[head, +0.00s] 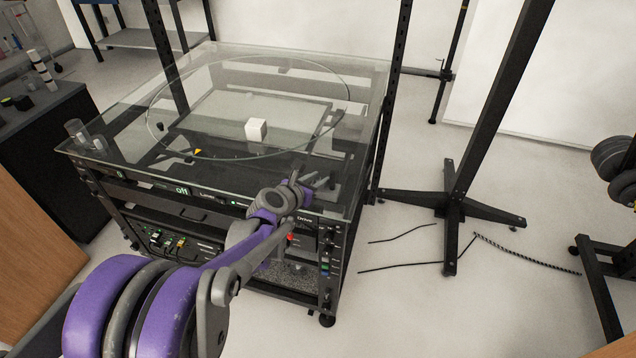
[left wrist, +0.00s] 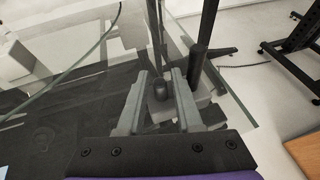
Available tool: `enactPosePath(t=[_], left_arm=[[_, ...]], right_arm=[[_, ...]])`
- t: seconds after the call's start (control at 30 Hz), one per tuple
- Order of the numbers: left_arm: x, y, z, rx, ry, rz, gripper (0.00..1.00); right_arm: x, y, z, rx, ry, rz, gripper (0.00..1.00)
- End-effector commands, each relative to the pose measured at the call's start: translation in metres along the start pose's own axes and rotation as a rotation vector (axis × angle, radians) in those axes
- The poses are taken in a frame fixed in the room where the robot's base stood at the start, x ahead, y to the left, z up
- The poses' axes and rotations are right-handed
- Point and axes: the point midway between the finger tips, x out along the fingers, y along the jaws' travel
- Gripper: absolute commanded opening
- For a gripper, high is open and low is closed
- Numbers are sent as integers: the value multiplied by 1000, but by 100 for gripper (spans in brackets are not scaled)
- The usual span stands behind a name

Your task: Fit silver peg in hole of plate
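My left gripper (head: 308,180) is over the front right part of the glass top (head: 110,140) in the head view. In the left wrist view its two grey fingers (left wrist: 160,75) stand apart, so it is open. A small dark rounded piece (left wrist: 160,91) shows in the gap between them, and I cannot tell whether it touches either finger. A dark upright cylinder (left wrist: 196,66) stands just beyond the right finger, near a light grey block (left wrist: 213,114) partly hidden by that finger. I cannot clearly make out a silver peg or a plate with a hole. My right gripper is not in view.
A white cube (head: 256,130) sits inside the turntable's ring on the glass. A black rack post (head: 390,100) rises at the glass's right side. A black stand (head: 452,205) is on the floor further right.

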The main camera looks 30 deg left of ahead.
Motion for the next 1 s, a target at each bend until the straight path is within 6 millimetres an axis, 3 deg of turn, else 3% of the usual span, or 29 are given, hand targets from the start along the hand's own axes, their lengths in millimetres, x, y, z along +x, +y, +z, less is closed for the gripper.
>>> enactPosePath(t=[0.1, 0.27, 0.3, 0.77, 1.0], left_arm=[[0, 0, 0, 0, 0, 0, 31], [0, 0, 0, 0, 0, 0, 2], [0, 0, 0, 0, 0, 0, 0], [-2, 0, 4, 0, 0, 0, 0], [-19, 0, 44, 0, -1, 1, 0]], right_arm=[[0, 0, 0, 0, 0, 0, 50], [0, 0, 0, 0, 0, 0, 50], [0, 0, 0, 0, 0, 0, 50], [-1, 0, 0, 0, 0, 0, 50], [-8, 0, -5, 0, 3, 0, 50]])
